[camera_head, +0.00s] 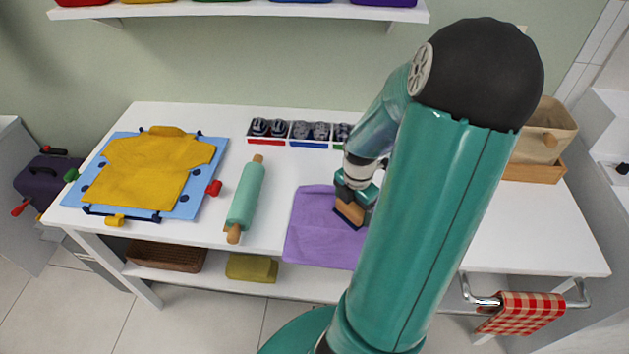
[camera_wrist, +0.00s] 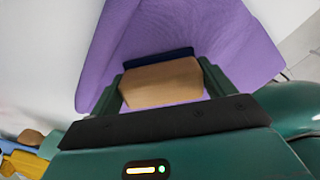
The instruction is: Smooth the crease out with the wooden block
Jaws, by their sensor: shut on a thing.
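A purple cloth (camera_head: 309,228) lies on the white table, partly hidden behind my arm. My gripper (camera_head: 355,200) is over the cloth and is shut on the wooden block (camera_head: 349,215). The wooden block has a dark blue base at its lower edge. In the wrist view the block (camera_wrist: 161,82) sits between my two fingers (camera_wrist: 163,88), with the purple cloth (camera_wrist: 240,40) around and beneath it. I cannot tell whether the base touches the cloth. No clear crease shows on the visible part of the cloth.
A teal rolling pin (camera_head: 246,194) lies left of the cloth. Farther left a yellow shirt (camera_head: 150,168) lies on a blue board (camera_head: 208,180). Divided boxes (camera_head: 291,132) stand at the back. A beige basket (camera_head: 545,135) stands at the right. A checked towel (camera_head: 522,312) hangs on a rail.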

